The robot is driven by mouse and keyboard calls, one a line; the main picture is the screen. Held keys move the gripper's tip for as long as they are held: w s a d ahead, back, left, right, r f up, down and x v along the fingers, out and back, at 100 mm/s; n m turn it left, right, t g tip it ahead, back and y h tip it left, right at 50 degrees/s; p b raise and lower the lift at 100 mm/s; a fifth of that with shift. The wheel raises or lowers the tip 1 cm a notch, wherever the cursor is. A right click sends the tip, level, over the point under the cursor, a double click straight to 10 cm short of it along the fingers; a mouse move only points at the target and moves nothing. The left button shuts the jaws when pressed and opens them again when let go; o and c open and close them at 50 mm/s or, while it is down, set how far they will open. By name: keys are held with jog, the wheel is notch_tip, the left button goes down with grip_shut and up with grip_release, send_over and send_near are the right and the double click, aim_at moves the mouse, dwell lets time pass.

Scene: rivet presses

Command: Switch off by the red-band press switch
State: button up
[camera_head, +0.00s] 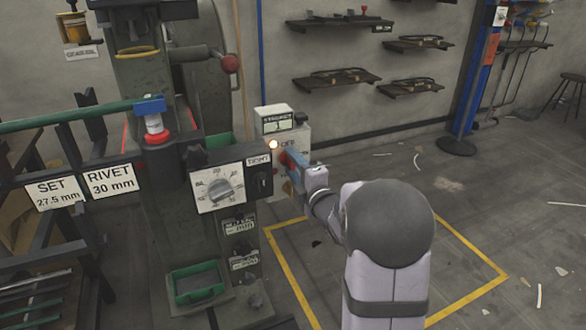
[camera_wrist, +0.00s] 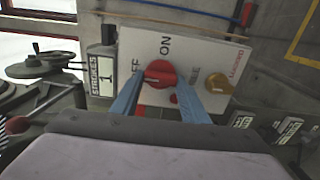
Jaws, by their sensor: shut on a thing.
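The switch is a red rotary knob (camera_wrist: 160,74) on a light switch box (camera_wrist: 200,60), with ON printed above it and OFF, partly hidden, to its left in the wrist view. My gripper (camera_wrist: 160,82) has its blue fingers on both sides of the knob, shut on it. The knob's ridge lies roughly sideways, towards the OFF side. In the head view my gripper (camera_head: 291,164) is at the switch box (camera_head: 297,131), right of the press (camera_head: 164,110), and largely covers the knob. A red band (camera_head: 158,137) shows on the press's ram.
A lamp (camera_head: 273,144) glows on the box's left edge. A yellow knob (camera_wrist: 218,83) sits right of the switch in the wrist view. A dial panel (camera_head: 218,188) is just left of my gripper. Open floor (camera_head: 480,220) lies to the right.

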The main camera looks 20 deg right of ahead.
dwell(0.3)
jog(key=o, duration=1.1)
jog(key=shift+c, duration=0.2)
jog(key=s, duration=0.7)
jog(key=shift+s+p, duration=0.2)
jog(key=shift+p, duration=0.2)
